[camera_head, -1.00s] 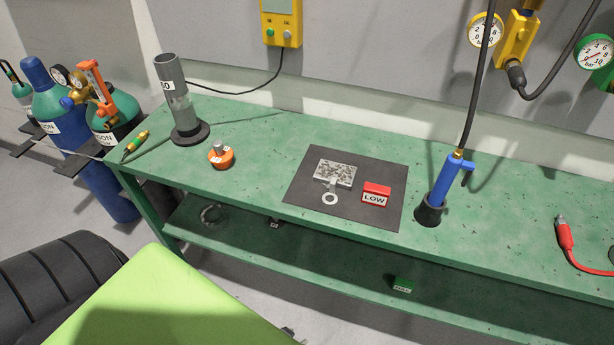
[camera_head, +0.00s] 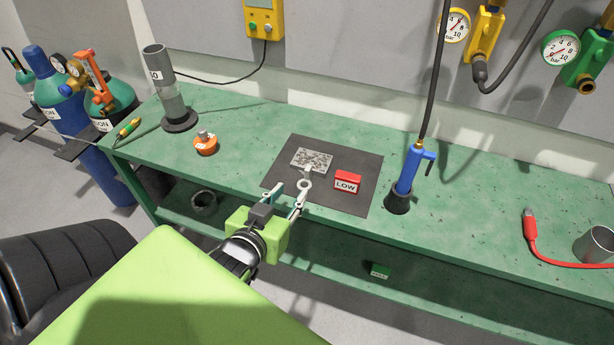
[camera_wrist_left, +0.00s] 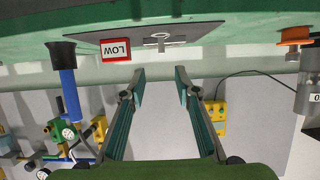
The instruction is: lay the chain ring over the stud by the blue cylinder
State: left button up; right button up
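A small pale ring (camera_head: 304,184) sits at the near side of a speckled grey block (camera_head: 312,160) on a dark mat. The ring also shows near the top of the left wrist view (camera_wrist_left: 160,36), which is upside down. My left gripper (camera_head: 287,197) is open and empty at the bench's front edge. Its fingers point at the ring, which is beyond the fingertips, apart from them as seen in the wrist view. The blue cylinder (camera_head: 115,180) stands left of the bench, with dark brackets (camera_head: 82,148) by it. I cannot make out the stud. My right gripper is out of view.
On the mat (camera_head: 350,202) is a red LOW block (camera_head: 347,182). A blue torch (camera_head: 411,168) stands right of it in a black holder. An orange knob (camera_head: 205,146) and grey tube (camera_head: 168,95) stand left. The lower shelf holds a green block (camera_head: 380,270).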

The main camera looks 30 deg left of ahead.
aim_at(307, 171)
pick_arm(q)
jog(key=b+x, duration=0.2)
jog(key=x, duration=0.5)
jog(key=shift+w+f, duration=0.1)
jog(key=shift+w, duration=0.05)
jog(key=x, duration=0.3)
jog(key=p+x, duration=0.1)
jog(key=x, duration=0.1)
jog(key=shift+w+a, duration=0.35)
jog(key=shift+w+f, duration=0.1)
jog(key=shift+w, duration=0.1)
jog(key=shift+s, duration=0.1)
jog(key=shift+c, duration=0.3)
grip_shut()
